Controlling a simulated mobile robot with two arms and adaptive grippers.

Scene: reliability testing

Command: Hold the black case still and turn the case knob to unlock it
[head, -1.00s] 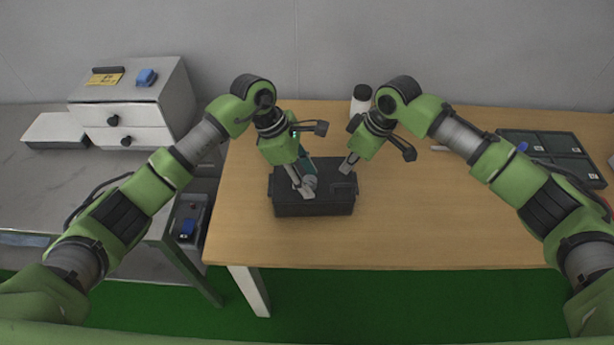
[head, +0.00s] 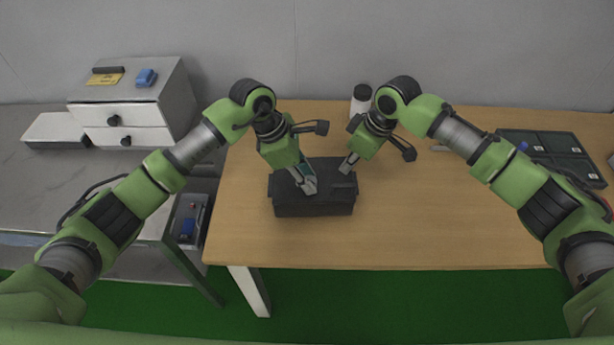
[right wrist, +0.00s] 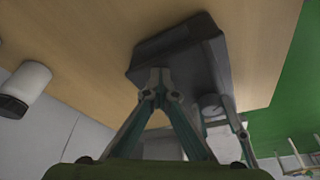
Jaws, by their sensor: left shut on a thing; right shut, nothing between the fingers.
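The black case (head: 313,208) sits on the wooden table near its left part; it also shows in the right wrist view (right wrist: 185,50). My left gripper (head: 309,187) points down at the top of the case, shut on the case knob, which its fingers mostly cover in the head view. In the right wrist view the left fingers show beside a grey round part, seemingly the knob (right wrist: 209,101). My right gripper (head: 346,168) is shut and empty, its tips at the case's back right top; in the wrist view (right wrist: 158,80) they meet at the case's edge, seemingly touching it.
A white bottle with a black lid (head: 361,101) stands behind the case. A dark compartment tray (head: 552,155) lies at the table's right. A white drawer unit (head: 130,112) stands on the grey table at left. The wooden table right of the case is clear.

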